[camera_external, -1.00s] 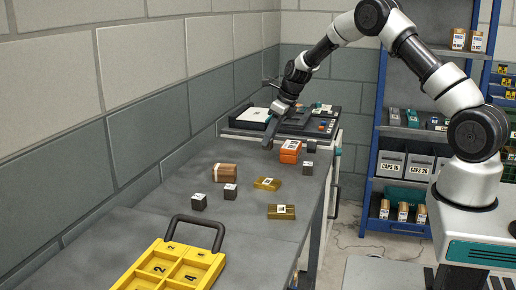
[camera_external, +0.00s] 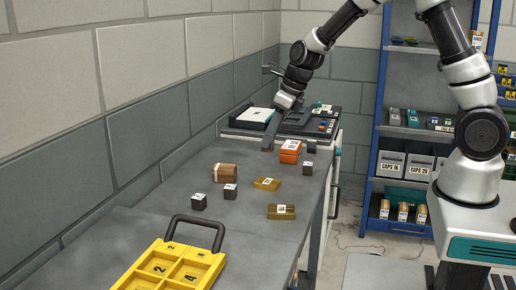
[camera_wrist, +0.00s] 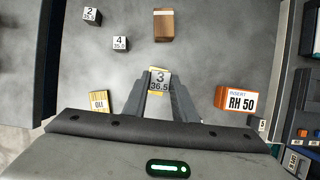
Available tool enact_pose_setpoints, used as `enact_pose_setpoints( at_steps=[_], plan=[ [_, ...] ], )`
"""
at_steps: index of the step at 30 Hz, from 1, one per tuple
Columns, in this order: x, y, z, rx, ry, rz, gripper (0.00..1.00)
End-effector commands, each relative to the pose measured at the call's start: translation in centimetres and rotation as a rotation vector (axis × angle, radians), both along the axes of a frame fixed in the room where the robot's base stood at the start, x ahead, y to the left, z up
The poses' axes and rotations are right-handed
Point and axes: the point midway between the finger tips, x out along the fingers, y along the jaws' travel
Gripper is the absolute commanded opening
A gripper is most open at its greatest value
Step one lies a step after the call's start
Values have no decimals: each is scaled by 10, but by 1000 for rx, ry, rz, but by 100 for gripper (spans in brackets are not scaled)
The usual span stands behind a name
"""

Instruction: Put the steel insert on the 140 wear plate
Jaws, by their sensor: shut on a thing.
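My gripper (camera_wrist: 160,88) is shut on a small steel insert (camera_wrist: 160,80) whose white top label reads 3 and 36.5. A brass plate (camera_external: 267,184) lies on the bench below my gripper (camera_external: 267,147) in the external view. In the wrist view the held insert and fingers hide most of it; only yellowish edges show. A second brass plate (camera_external: 281,211) lies nearer the external camera; it also shows at left in the wrist view (camera_wrist: 98,102), its label partly cut off and hard to read. I cannot tell which plate is marked 140. The held insert is not clear in the external view.
Dark labelled cubes (camera_external: 199,201) (camera_external: 230,191) stand near a brown block (camera_external: 225,172). An orange box marked RH 50 (camera_wrist: 236,101) and another cube (camera_external: 311,146) are to the right. A yellow tray (camera_external: 170,270) with a handle is at the near end.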

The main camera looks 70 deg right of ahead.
Motion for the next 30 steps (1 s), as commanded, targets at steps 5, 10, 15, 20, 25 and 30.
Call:
enact_pose_setpoints(
  at_steps=[5, 10, 15, 20, 25, 30],
  plan=[
    [-3, 2, -37, 1, 4, -1, 0],
    [-2, 2, -57, 1, 2, 1, 0],
    [-2, 2, -71, 2, 3, 1, 0],
    [-2, 1, -94, 1, 3, -1, 0],
    [-1, 2, -96, 0, 0, 2, 0],
    [-1, 2, -98, 0, 1, 2, 0]
  ],
)
